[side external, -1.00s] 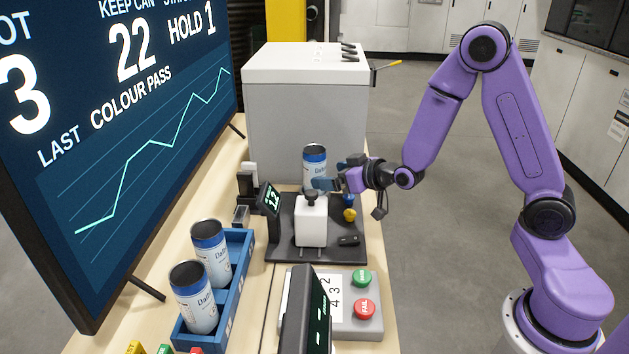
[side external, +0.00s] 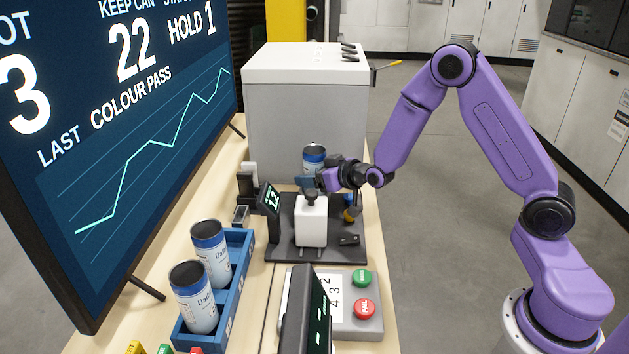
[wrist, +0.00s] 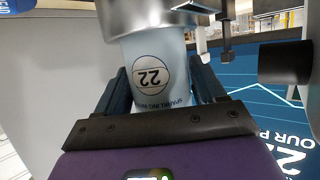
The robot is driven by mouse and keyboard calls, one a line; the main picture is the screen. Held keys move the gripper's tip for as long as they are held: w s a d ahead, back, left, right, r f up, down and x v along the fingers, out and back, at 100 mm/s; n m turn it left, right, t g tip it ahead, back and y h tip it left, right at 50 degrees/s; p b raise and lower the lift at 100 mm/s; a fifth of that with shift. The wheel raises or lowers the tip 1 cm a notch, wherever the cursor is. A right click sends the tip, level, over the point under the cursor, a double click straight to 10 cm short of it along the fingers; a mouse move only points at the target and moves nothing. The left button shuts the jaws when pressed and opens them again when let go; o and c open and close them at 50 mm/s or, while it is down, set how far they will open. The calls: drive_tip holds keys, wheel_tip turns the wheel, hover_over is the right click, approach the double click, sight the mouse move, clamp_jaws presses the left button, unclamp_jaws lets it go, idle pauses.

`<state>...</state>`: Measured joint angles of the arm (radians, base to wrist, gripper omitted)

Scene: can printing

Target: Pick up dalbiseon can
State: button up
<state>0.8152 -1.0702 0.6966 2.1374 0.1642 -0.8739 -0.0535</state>
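A white and light-blue can (side external: 314,153) with a dark upper band stands upright at the back of the bench, in front of the grey cabinet. My gripper (side external: 306,182) reaches it from the right and partly hides its lower body. In the wrist view, the can (wrist: 155,75) shows a circled "22" between my two fingers (wrist: 160,90), under a wide silver rim. The fingers lie along both sides of the can. I cannot tell whether they press on it. Two similar cans, labelled "Dalb…", stand in a blue tray: a rear one (side external: 211,255) and a front one (side external: 194,298).
The blue tray (side external: 236,290) is at the front left. A white bottle (side external: 311,222) stands on a dark plate (side external: 349,256) just in front of my gripper. A button box (side external: 371,331) is nearer. The grey cabinet (side external: 306,115) and large screen (side external: 130,200) bound the bench.

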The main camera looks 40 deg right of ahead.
drive_tip(key=c, duration=0.5)
drive_tip(key=shift+c, duration=0.2)
drive_tip(key=shift+r, duration=0.1)
drive_tip(key=shift+r, duration=0.8)
drive_tip(key=s+r, duration=1.1)
drive_tip(key=s, duration=0.3)
drive_tip(key=w+f+m+h, duration=0.1)
drive_tip(key=w, duration=0.7)
drive_tip(key=shift+w+d+h, duration=0.15)
drive_tip(key=shift+w+h, duration=0.05)
drive_tip(key=shift+h, duration=0.1)
